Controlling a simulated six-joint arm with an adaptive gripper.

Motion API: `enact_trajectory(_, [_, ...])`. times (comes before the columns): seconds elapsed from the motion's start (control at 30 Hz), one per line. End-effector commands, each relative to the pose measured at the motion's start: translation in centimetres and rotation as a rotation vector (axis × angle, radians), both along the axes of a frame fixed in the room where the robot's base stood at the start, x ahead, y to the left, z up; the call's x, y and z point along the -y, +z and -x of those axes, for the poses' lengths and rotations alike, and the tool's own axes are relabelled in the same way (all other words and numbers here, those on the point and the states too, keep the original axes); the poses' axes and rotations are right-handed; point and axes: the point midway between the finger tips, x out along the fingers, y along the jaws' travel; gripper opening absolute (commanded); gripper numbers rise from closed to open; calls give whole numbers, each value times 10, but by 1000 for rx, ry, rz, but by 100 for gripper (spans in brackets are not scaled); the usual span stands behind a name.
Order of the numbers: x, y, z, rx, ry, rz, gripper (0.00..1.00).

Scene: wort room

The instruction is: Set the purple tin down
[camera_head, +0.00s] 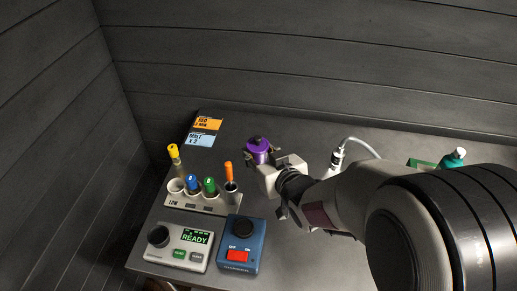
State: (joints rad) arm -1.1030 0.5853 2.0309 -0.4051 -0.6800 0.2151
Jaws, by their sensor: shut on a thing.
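The purple tin (258,147) is in my gripper (261,158), left of my arm in the head view. It has a darker lid with a knob on top. My gripper is shut on it from the right side. The tin looks upright. I cannot tell from this one view whether its base touches the grey table (300,125) or hangs above it.
A rack (202,203) with several coloured-cap tubes stands left of my gripper. A grey device reading READY (179,246) and a blue device (239,244) stand in front. Orange (209,123) and blue (201,140) cards lie at the back left. A teal-capped bottle (453,158) is at right.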

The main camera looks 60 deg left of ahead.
Motion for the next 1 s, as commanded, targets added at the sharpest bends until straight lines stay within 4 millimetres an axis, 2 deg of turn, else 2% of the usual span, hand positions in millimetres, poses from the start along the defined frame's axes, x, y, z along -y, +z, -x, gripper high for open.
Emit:
enact_trajectory(0.47, [-1, -7, 0, -1, 0, -2, 0])
enact_trajectory(1.0, [0, -44, 0, -2, -1, -1, 0])
